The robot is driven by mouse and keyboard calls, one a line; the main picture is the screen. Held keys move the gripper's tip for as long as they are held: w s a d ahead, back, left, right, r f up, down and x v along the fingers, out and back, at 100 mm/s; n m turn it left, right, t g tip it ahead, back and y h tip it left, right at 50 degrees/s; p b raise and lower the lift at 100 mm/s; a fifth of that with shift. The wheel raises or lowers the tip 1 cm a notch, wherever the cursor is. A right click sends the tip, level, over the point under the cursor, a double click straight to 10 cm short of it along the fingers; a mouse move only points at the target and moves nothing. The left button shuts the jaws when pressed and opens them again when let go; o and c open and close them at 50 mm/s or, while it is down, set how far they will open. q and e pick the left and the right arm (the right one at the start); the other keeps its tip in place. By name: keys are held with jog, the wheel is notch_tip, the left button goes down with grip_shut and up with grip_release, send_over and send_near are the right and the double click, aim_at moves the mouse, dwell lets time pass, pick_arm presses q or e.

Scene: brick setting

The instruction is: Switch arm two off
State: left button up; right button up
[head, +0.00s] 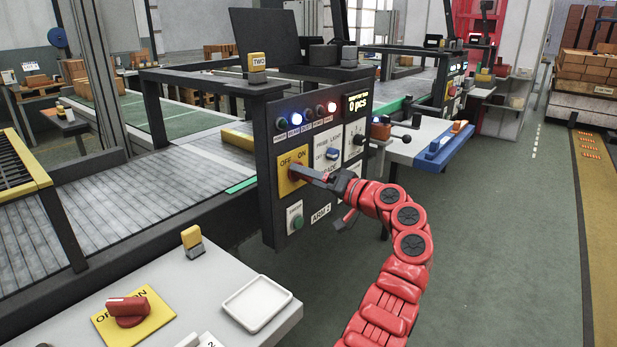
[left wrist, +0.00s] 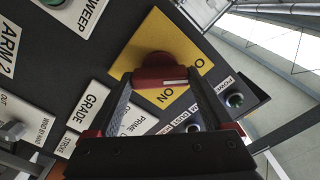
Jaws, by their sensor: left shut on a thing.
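The ARM 2 panel (head: 270,130) is a dark upright board with lamps, labels and a small display. On it is a yellow OFF/ON plate (head: 285,162) with a red rotary knob (head: 295,174). My left gripper (head: 303,174), on the red arm, reaches the knob from the right. In the left wrist view the red knob (left wrist: 165,72) sits between the two fingers of my left gripper (left wrist: 165,90), which are shut on it. The yellow plate (left wrist: 148,48) shows behind it; one label is partly hidden. I cannot tell exactly where the knob points. My right gripper is not in view.
A nearer white bench (head: 190,280) carries another red OFF/ON knob (head: 128,311) and a white tray (head: 257,303). The green floor (head: 500,220) at right is clear.

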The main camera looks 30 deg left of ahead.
pick_arm(q)
jog(key=o, duration=1.1)
jog(key=shift+o, duration=0.2)
jog(key=shift+d, duration=0.1)
jog(key=s+d+p, duration=0.1)
jog(key=d+p, duration=0.1)
jog(key=d, duration=1.5)
jog(key=shift+s, duration=0.2)
jog(key=shift+d, duration=0.1)
